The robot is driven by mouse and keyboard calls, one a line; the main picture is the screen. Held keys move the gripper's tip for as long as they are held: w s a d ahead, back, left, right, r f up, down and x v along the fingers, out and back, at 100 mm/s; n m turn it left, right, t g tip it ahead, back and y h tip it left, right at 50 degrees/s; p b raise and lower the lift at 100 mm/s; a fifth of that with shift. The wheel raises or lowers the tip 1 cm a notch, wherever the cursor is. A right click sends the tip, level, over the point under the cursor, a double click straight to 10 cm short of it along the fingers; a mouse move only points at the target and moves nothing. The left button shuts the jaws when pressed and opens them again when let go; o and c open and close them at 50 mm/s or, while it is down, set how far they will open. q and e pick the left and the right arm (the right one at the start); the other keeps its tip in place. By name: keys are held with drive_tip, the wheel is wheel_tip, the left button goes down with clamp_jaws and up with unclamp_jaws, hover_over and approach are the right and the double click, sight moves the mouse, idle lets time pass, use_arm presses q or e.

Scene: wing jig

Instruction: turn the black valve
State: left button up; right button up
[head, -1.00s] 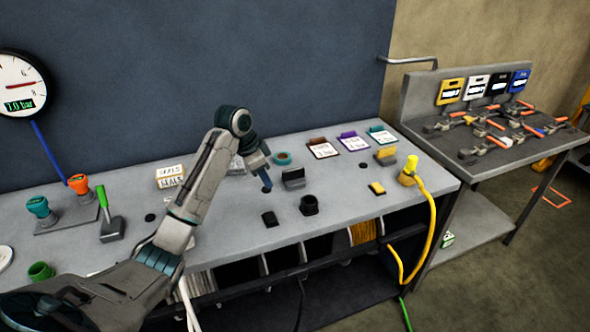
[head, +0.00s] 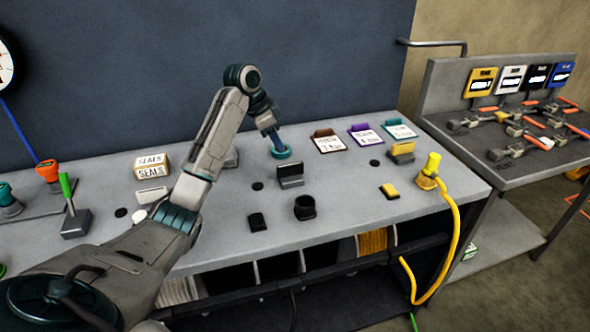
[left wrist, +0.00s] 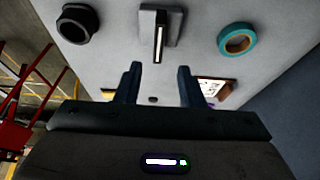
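No part is plainly marked as the black valve. A black tag (head: 537,76) stands on the back panel of the right bench, above several valve-like fittings with orange handles (head: 520,140). My right gripper is not in view.
The near bench (head: 345,215) also holds SEALS boxes (head: 151,163), cards on stands (head: 327,143), a yellow plug with a hanging yellow hose (head: 432,165), and green, orange and teal handles at left.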

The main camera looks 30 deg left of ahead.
sight(290, 165)
use_arm(q)
drive_tip(key=p+x, duration=0.2)
drive_tip(key=x, duration=0.7)
drive_tip(key=shift+d, duration=0.1)
drive_tip(key=shift+d+f, duration=0.15)
drive_tip(key=shift+f, duration=0.45)
drive_tip(key=shift+w, duration=0.1)
clamp_jaws()
